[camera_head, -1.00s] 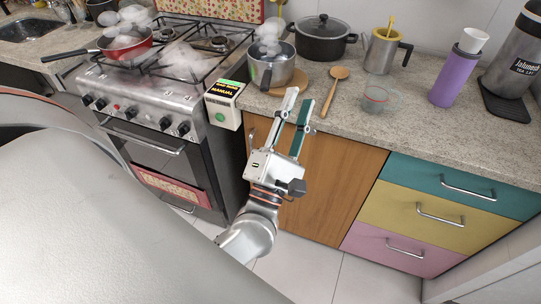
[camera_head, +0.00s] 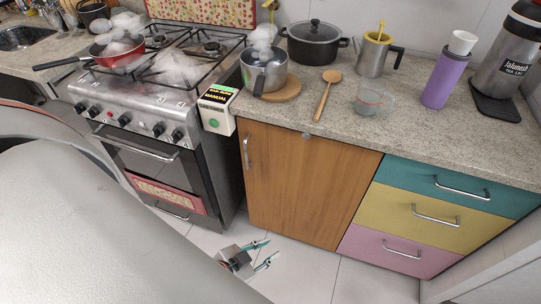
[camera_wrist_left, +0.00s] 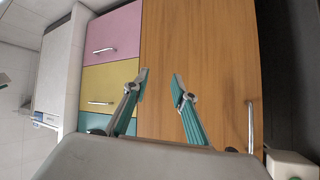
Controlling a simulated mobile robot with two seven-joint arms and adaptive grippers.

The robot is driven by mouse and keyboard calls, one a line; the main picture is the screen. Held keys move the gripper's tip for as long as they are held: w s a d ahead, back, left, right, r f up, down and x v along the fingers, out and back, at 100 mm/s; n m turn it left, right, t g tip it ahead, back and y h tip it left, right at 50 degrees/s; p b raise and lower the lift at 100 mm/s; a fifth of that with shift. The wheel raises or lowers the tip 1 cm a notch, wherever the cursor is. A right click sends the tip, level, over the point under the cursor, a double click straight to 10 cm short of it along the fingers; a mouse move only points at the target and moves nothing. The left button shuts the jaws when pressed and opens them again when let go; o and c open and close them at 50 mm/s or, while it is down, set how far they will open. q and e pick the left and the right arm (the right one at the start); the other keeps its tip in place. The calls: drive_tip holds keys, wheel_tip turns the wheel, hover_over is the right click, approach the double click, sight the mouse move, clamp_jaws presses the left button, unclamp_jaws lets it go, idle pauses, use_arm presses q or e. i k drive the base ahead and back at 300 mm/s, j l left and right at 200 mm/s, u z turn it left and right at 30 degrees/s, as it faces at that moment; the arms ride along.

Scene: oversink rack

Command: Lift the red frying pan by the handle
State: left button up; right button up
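White steam hides part of the pan's inside. My left gripper (camera_head: 272,248) is low, near the floor in front of the wooden cabinet door, far below and to the right of the pan. In the left wrist view the left gripper (camera_wrist_left: 160,76) is open and empty, its two fingers spread before the cabinet door.
The stove (camera_head: 150,100) has pot grates and front knobs. A steel saucepan (camera_head: 264,73) on a wooden board and a black pot (camera_head: 314,45) stand right of it. The floor before the cabinet is open.

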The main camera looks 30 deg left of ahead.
sight(133, 50)
drive_tip(key=u, duration=2.05)
drive_tip(key=i+j, duration=0.35)
drive_tip(key=j, duration=0.15)
drive_tip(key=u, duration=0.05)
